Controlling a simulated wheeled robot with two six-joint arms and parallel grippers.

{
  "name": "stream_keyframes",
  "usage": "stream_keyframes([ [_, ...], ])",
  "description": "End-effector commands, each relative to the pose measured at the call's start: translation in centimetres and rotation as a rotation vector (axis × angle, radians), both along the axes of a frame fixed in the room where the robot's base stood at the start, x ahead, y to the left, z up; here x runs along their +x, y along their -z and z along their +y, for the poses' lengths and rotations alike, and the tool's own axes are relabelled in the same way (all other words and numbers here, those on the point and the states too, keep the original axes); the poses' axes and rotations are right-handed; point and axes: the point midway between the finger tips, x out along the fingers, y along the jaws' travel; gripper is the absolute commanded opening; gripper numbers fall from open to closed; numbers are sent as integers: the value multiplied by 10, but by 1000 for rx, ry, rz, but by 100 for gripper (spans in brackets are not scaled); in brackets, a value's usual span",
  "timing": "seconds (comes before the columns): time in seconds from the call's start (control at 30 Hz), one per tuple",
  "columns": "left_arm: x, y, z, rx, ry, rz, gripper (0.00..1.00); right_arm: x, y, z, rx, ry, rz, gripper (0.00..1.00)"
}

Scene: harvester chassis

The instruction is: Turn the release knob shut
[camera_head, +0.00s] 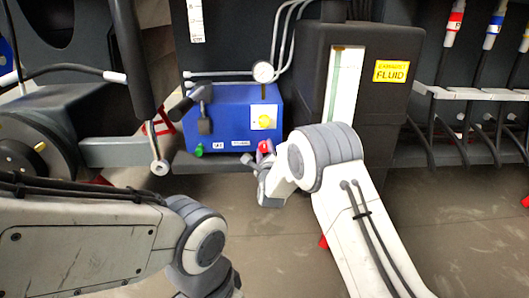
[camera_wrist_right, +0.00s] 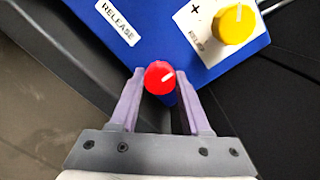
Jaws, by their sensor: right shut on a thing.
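The release knob (camera_head: 265,147) is red and sits at the lower front right of a blue pump box (camera_head: 228,112). A white RELEASE label (camera_wrist_right: 118,20) lies on the blue face near the knob. My left arm shows at lower left; its gripper is out of view.
A yellow knob (camera_wrist_right: 233,25) on a white plate is close to the red one. A green knob (camera_head: 199,150) is at the box's lower left. A pressure gauge (camera_head: 263,72) and pipes rise above. A black fluid tank (camera_head: 381,101) stands to the right.

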Motion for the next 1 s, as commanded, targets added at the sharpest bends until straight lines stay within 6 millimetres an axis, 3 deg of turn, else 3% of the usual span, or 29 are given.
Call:
stream_keyframes([
  [0.47, 0, 1, 0, 0, 0, 0, 50, -1, 4, 0, 18, 0, 9, 0],
  [0.5, 0, 1, 0, 0, 0, 0, 50, -1, 4, 0, 17, 0, 9, 51],
  [0.57, 0, 1, 0, 0, 0, 0, 50, -1, 4, 0, 17, 0, 9, 74],
  [1.0, 0, -4, 0, 0, 0, 0, 50, -7, 0, 0, 15, -1, 4, 77],
])
